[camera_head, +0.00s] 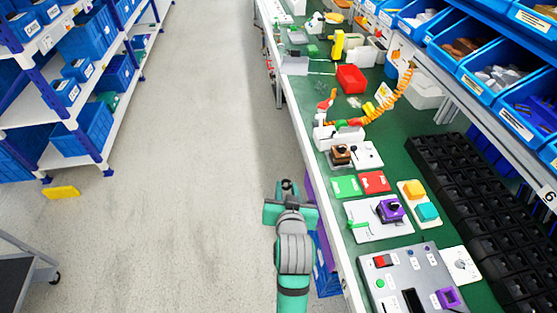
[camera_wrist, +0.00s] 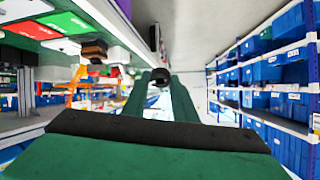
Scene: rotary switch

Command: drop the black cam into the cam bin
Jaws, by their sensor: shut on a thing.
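My gripper (camera_head: 288,192) is over the aisle floor, just left of the workbench edge. It is shut on the black cam (camera_head: 287,184), a small dark round piece. The wrist view shows the black cam (camera_wrist: 160,76) between the two green fingertips, clear of any surface. Small blue bins (camera_head: 25,27) with white labels stand on the upper tier of the shelf rack at the left. Some labels seem to read CAM, but they are too small to be sure which bin is which. My gripper is well apart from them.
The shelf rack (camera_head: 110,68) with blue bins stands left across a clear floor aisle (camera_head: 205,120). A yellow block (camera_head: 61,192) lies on the floor by the rack. The green-topped workbench (camera_head: 405,168) with switch parts runs along the right. A dark cart (camera_head: 22,275) is at lower left.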

